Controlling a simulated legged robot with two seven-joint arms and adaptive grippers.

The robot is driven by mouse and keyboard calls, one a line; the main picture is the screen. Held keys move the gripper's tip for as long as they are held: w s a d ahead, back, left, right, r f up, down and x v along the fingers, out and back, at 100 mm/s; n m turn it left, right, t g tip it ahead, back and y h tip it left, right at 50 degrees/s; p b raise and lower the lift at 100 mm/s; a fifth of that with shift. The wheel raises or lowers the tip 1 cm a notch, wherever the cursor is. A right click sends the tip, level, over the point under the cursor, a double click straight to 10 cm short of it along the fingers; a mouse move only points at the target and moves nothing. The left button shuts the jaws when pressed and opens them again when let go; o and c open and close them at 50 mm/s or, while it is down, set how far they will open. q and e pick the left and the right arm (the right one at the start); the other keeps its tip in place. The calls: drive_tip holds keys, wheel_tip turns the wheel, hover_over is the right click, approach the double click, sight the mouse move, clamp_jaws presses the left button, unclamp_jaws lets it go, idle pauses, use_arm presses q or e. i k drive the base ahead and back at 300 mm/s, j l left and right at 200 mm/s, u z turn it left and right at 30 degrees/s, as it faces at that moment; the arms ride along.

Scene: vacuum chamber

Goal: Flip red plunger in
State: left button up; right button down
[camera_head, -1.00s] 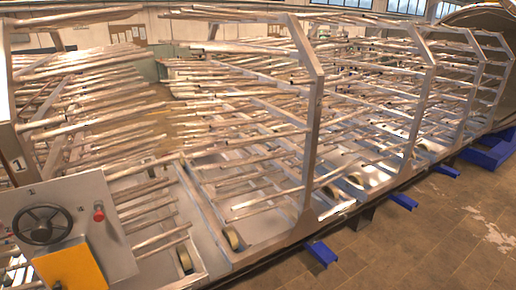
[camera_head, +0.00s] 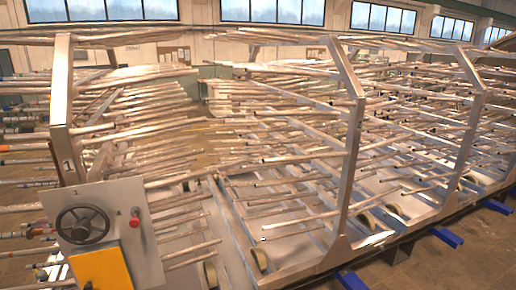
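The red plunger (camera_head: 135,217) is a small red knob on the upper right of a grey control panel (camera_head: 125,195) at the lower left. A black handwheel (camera_head: 83,224) sits to its left on the same panel. An orange-yellow plate (camera_head: 101,268) is below the handwheel. Whether the plunger is in or out is too small to tell. Neither of my grippers shows in the head view, and nothing touches the plunger.
A long metal rack (camera_head: 352,150) with many rods stretches from the panel to the right. Blue feet (camera_head: 446,237) stick out at its base. Brown tiled floor (camera_head: 470,265) is free at the lower right. Windows line the back wall.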

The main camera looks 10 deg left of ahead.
sight(134, 223)
drive_tip(key=u, duration=1.25)
